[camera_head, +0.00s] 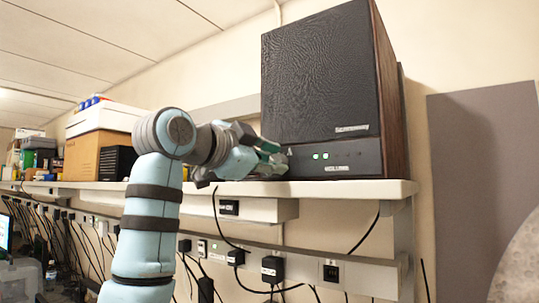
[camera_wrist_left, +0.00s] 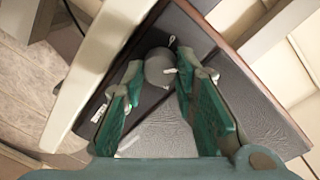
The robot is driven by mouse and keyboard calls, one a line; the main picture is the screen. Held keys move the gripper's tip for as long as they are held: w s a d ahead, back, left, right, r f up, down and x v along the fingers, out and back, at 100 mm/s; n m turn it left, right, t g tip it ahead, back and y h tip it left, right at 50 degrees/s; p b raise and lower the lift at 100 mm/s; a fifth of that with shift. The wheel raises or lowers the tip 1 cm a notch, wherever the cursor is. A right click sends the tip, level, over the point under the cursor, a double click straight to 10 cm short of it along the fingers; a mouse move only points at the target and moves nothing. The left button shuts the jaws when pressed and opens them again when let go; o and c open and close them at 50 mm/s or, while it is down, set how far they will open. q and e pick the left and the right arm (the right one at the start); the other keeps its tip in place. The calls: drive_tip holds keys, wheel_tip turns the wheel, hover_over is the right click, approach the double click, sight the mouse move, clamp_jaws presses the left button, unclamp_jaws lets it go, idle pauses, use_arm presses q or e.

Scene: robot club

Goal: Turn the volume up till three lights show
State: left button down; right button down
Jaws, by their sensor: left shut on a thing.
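The speaker (camera_head: 318,85) stands upright on the wall shelf, with a black front and brown wooden side. Two green lights (camera_head: 320,156) glow on its lower front panel. My left gripper (camera_head: 281,158) reaches the panel's left end from the left. In the left wrist view its green fingers are on either side of a round grey volume knob (camera_wrist_left: 159,67) and are shut on it. A small pale pointer mark shows at the knob's edge. In the head view the gripper hides the knob. My right gripper is in neither view.
The shelf (camera_head: 350,189) runs along the wall, with its front edge below my left gripper. Cardboard boxes (camera_head: 90,150) and a small black box (camera_head: 117,163) stand farther left. Cables and plugs (camera_head: 272,268) hang beneath. A grey panel (camera_head: 480,180) is at right.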

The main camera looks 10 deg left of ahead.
use_arm(q)
drive_tip(key=m, duration=0.2)
drive_tip(key=shift+r+m, duration=0.1)
drive_tip(key=shift+m, duration=1.9)
drive_tip(key=c, duration=1.5)
unclamp_jaws()
drive_tip(key=shift+c, duration=0.2)
drive_tip(key=shift+o, duration=1.3)
drive_tip(key=shift+w, duration=0.1)
